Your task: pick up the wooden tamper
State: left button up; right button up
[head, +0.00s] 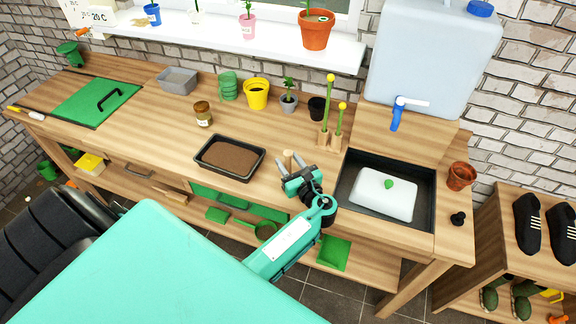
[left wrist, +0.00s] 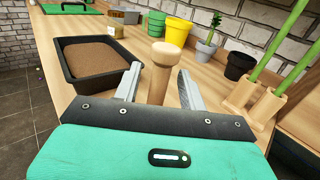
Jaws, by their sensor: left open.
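The wooden tamper (left wrist: 160,70) stands upright on the wooden bench, with a round knob on top and a narrower shaft. In the head view its light knob (head: 288,157) shows just beyond my left gripper (head: 294,164). In the left wrist view the two fingers of my left gripper (left wrist: 158,88) are open, one on each side of the tamper's shaft, with gaps visible. The tamper's lower end is hidden behind the gripper body. My right gripper is not in view.
A black tray of soil (head: 230,158) lies left of the tamper. Wooden holders with green stems (head: 330,136) stand behind to the right. A black sink basin (head: 428,208) with a white lidded box (head: 384,196) is at the right. Pots (head: 257,92) stand along the back.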

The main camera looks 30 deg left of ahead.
pick_arm(q)
jog(key=shift+w+a, duration=0.15)
jog(key=shift+a, duration=0.15)
jog(key=shift+c, duration=0.4)
grip_shut()
jog(key=shift+r, duration=0.1)
